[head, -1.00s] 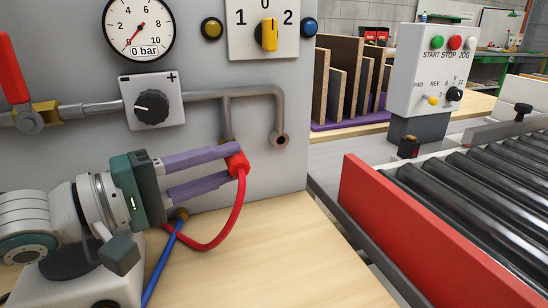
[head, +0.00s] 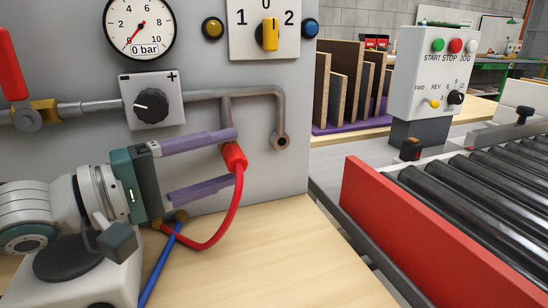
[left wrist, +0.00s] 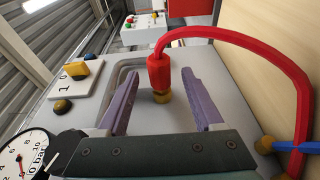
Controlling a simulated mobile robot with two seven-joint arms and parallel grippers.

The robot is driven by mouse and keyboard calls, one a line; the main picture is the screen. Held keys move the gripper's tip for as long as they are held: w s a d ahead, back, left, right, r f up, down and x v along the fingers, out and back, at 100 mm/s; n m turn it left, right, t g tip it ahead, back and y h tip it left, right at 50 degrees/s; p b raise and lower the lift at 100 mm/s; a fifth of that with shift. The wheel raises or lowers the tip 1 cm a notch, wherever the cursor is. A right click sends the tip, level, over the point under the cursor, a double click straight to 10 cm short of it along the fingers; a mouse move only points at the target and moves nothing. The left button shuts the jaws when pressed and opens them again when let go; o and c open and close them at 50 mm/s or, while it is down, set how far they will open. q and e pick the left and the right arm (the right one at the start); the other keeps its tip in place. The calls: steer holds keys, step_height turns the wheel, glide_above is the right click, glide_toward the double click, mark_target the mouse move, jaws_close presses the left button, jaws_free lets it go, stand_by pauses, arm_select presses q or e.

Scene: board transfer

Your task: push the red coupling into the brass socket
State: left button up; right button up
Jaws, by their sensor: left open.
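The red coupling (head: 233,157) sits at the lower end of a grey pipe branch on the panel, its red hose (head: 236,205) hanging down. In the left wrist view the coupling (left wrist: 159,73) meets the brass socket (left wrist: 161,97), of which only a part shows. In the head view a sliver of the brass socket (head: 226,143) shows just above the coupling. My left gripper (head: 237,158) is open, with one purple finger above and one below the coupling. In the left wrist view both fingers stand clear of it. My right gripper is not in view.
The grey panel carries a gauge (head: 138,26) reading 0 bar, a black knob (head: 151,105), a yellow selector (head: 269,34) and a red-handled valve (head: 13,66). A blue hose (head: 160,262) runs below my gripper. The wooden bench (head: 280,260) is clear at the front right.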

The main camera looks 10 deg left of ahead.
arm_select(q)
steer(key=v, duration=1)
